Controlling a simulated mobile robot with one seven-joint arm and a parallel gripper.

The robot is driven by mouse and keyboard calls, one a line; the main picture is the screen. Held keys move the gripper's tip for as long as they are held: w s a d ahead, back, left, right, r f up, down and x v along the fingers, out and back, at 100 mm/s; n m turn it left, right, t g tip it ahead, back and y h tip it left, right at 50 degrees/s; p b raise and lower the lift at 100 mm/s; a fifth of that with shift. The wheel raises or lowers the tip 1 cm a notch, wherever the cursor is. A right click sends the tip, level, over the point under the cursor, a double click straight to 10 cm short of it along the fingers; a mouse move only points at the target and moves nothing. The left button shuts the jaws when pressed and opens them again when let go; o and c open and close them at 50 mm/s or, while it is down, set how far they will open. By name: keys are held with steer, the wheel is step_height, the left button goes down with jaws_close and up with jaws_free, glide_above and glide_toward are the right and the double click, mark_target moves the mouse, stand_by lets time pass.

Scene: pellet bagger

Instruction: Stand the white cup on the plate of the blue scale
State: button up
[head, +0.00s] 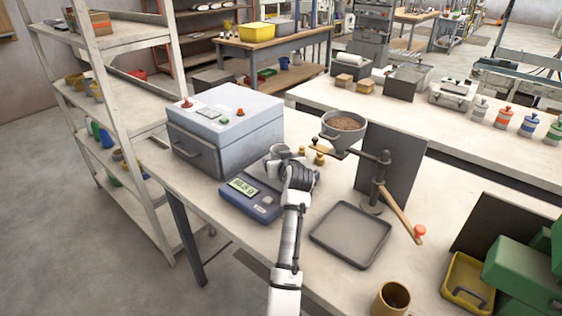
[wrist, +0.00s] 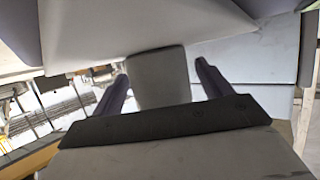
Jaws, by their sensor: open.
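The blue scale (head: 258,205) sits on the near table, with a lit display and a grey plate partly hidden by my arm. The white cup (head: 279,149) shows at the back of the scale, partly hidden by my gripper (head: 292,160). I cannot tell from the head view whether its base rests on the plate. In the wrist view the cup (wrist: 160,78) stands between the two fingers of my gripper (wrist: 163,80), against a pale surface. The fingers are apart, one on each side, with a visible gap at the right.
A grey box machine (head: 225,125) stands left of the scale. Small brass weights (head: 319,157) lie just right of my gripper. A pan of pellets (head: 343,126) on a stand with a lever is close at the right. A grey tray (head: 350,235) lies in front of it.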

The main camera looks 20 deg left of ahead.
steer(key=shift+r, duration=0.2)
steer(key=shift+s+d, duration=0.15)
steer(key=shift+s, duration=0.05)
steer(key=b+v, duration=0.3)
steer(key=v, duration=0.8)
steer(key=shift+s+d+r, duration=0.15)
steer(key=shift+s, duration=0.05)
